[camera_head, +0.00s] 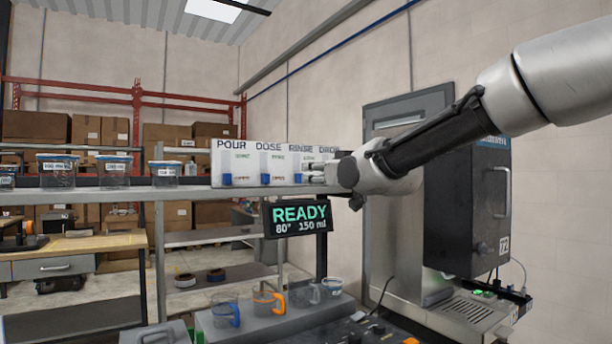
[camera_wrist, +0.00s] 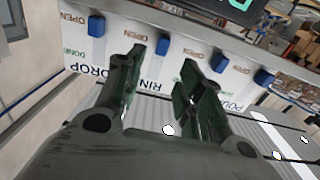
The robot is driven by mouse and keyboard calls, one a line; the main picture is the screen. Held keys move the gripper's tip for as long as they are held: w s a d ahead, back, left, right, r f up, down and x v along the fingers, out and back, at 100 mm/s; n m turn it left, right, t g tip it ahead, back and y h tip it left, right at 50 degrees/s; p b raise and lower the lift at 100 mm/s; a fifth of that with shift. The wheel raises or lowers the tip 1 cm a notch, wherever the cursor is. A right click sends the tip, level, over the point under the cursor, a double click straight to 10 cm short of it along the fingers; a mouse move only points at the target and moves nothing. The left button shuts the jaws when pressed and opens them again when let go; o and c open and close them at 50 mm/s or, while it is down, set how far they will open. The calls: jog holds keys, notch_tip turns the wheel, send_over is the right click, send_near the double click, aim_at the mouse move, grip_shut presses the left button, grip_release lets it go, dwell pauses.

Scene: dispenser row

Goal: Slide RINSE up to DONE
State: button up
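A white panel (camera_head: 245,163) carries the labels POUR, DOSE, RINSE and DROP, with green DONE marks above red OPEN marks. The blue RINSE slider (camera_head: 297,180) is at the low OPEN end of its track. In the wrist view the panel appears upside down, and the RINSE slider (camera_wrist: 162,44) shows between and slightly beyond my fingertips. My gripper (camera_wrist: 163,56) is open and empty, with one finger to each side of the RINSE column. In the head view my gripper (camera_head: 314,174) is in front of the panel's right part and hides most of the DROP column. Contact cannot be told.
The blue DOSE slider (camera_wrist: 218,61), POUR slider (camera_wrist: 262,76) and DROP slider (camera_wrist: 96,25) sit low beside RINSE. A READY display (camera_head: 299,217) hangs below the shelf (camera_head: 180,194). Lidded tubs (camera_head: 114,172) stand left. Mugs (camera_head: 268,302) stand below; a dark machine (camera_head: 467,210) is right.

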aim_at(299, 178)
jog(key=x, duration=0.7)
jog(key=shift+f, duration=0.1)
grip_shut()
